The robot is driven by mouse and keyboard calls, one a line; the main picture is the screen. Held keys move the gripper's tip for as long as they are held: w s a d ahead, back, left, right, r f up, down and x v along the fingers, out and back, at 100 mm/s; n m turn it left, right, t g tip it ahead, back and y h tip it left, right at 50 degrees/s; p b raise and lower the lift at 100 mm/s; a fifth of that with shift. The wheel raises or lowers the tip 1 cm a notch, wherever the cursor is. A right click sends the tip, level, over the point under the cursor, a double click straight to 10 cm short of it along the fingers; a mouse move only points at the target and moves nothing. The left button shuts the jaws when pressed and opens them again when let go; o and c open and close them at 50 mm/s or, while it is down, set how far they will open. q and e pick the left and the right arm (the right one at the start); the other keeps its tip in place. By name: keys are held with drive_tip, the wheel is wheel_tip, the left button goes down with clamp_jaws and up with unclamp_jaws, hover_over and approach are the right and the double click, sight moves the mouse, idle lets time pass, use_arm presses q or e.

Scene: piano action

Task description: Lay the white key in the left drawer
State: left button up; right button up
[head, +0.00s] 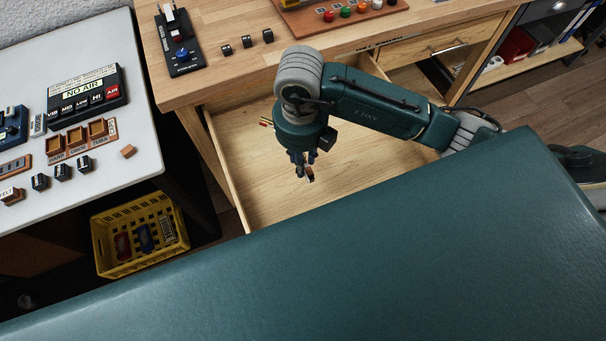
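The left drawer (257,190) of the wooden desk is pulled open, with a pale wood floor. My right gripper (306,173) points down over the drawer, its fingers low and close together. A small dark and brownish piece shows at the fingertips; I cannot tell whether it is gripped or lies below them. Small red, yellow and pale items (266,122) lie in the drawer, partly hidden behind my wrist. I cannot make out a white key for certain. My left gripper is not in view.
A black device (178,45) and small black blocks (247,41) stand on the desk (215,75). A white table (125,165) with boxes and small trays is at left. A yellow crate (112,262) sits below it. A second drawer (425,52) is at right.

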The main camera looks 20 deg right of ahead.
sight(302, 185)
wheel_tip(302, 185, down, 11)
drive_tip(key=shift+r, duration=0.15)
idle(0.4)
drive_tip(key=o, duration=1.1)
